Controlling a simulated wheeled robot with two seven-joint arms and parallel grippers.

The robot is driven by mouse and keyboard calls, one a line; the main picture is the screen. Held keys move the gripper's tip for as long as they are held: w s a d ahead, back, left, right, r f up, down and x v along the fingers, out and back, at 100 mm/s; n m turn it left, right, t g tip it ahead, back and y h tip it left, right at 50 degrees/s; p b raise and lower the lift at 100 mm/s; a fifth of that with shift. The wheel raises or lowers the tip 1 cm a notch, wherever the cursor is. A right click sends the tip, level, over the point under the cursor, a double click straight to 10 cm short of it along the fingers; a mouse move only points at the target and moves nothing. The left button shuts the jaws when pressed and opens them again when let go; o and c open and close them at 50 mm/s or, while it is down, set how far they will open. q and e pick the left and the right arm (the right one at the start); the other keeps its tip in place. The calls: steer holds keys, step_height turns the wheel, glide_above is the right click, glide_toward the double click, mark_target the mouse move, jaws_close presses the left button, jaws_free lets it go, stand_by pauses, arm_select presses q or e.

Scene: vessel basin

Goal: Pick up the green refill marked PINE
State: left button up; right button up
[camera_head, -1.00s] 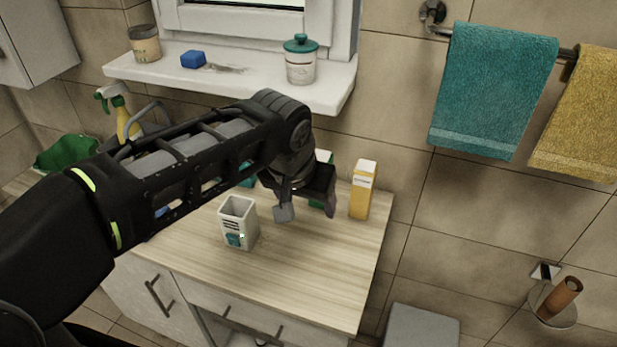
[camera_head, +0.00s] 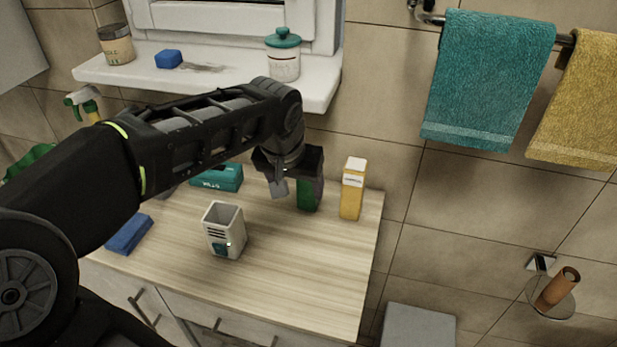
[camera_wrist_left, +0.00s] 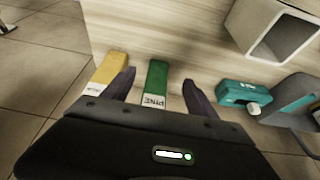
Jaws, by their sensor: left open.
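The green refill (camera_head: 306,196) stands on the wooden counter, partly hidden behind my left gripper in the head view. In the left wrist view the green refill (camera_wrist_left: 156,84) shows its white PINE label. My left gripper (camera_head: 298,192) is open above the counter at the refill. In the left wrist view its two fingers (camera_wrist_left: 158,88) lie on either side of the green refill, with a gap visible on both sides. A yellow refill (camera_head: 352,190) with a white top stands just to the right; it also shows in the left wrist view (camera_wrist_left: 108,72). My right gripper is not in view.
A white open-topped holder (camera_head: 224,230) stands on the counter (camera_head: 290,280) in front of the gripper. A teal box (camera_head: 218,177) stands behind it and a blue cloth or sponge (camera_head: 129,234) lies left. The counter's front right is clear.

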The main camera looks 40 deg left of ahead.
arm_select(q)
steer(key=w, duration=0.1)
steer(key=w+a, duration=0.1)
steer(key=w, duration=0.1)
steer(key=w+p, duration=0.1)
steer(key=w, duration=0.1)
steer(key=shift+a, duration=0.4)
steer(key=x, duration=0.5)
steer(key=shift+w+a, duration=0.15)
steer(key=shift+w, duration=0.25)
steer(key=shift+c, duration=0.5)
jaws_close()
